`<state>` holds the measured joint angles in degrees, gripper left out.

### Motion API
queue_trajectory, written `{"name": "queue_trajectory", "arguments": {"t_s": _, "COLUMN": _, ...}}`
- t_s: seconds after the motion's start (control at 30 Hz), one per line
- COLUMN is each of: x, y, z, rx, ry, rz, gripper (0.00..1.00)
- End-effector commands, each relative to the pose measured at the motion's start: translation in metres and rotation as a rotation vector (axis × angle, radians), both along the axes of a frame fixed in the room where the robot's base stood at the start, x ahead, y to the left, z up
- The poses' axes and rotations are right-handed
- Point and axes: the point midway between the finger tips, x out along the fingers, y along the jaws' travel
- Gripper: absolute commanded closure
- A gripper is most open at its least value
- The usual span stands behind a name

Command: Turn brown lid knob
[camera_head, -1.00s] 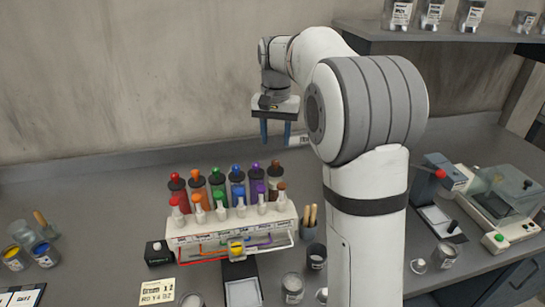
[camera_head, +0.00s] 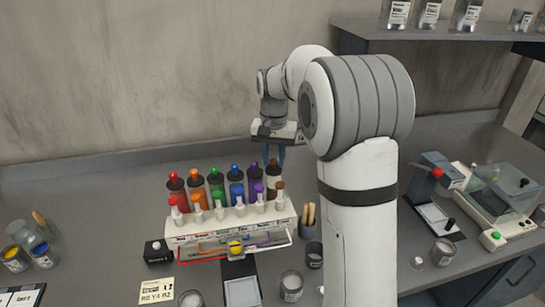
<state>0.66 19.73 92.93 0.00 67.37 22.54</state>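The brown lid knob (camera_head: 273,163) tops the dark lid of the brown bottle (camera_head: 274,179), at the right end of the back row of the colour rack (camera_head: 188,226). My gripper (camera_head: 274,156) points down right above this bottle. Its two blue fingers stand apart, with their tips at about the height of the knob. The fingers look open, one to each side of the knob. Whether they touch it cannot be made out at this size.
The purple bottle (camera_head: 256,181) stands close on the left, with blue, green, orange and red ones beyond it. White-capped bottles stand in front. A cup of wooden sticks (camera_head: 309,222) is at the right. A balance (camera_head: 497,200) stands farther right.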

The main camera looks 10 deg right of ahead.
Motion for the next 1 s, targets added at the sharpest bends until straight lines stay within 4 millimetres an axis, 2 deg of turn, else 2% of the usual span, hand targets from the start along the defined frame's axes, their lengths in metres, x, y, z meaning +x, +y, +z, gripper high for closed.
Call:
{"name": "queue_trajectory", "arguments": {"t_s": 0.03, "x": 0.0001, "y": 0.0002, "z": 0.0002, "rx": 0.000, "ry": 0.000, "rz": 0.000, "gripper": 0.77}}
{"name": "queue_trajectory", "arguments": {"t_s": 0.33, "x": 0.0001, "y": 0.0004, "z": 0.0004, "rx": 0.000, "ry": -0.001, "rz": 0.001, "gripper": 1.00}}
{"name": "queue_trajectory", "arguments": {"t_s": 0.37, "x": 0.0001, "y": 0.0061, "z": 0.0004, "rx": 0.000, "ry": -0.001, "rz": 0.005, "gripper": 1.00}}
{"name": "queue_trajectory", "arguments": {"t_s": 0.67, "x": 0.0002, "y": 0.0012, "z": 0.0007, "rx": 0.001, "ry": 0.000, "rz": -0.042, "gripper": 1.00}}
{"name": "queue_trajectory", "arguments": {"t_s": 1.0, "x": 0.0004, "y": 0.0011, "z": 0.0010, "rx": 0.000, "ry": -0.001, "rz": -0.271, "gripper": 1.00}}
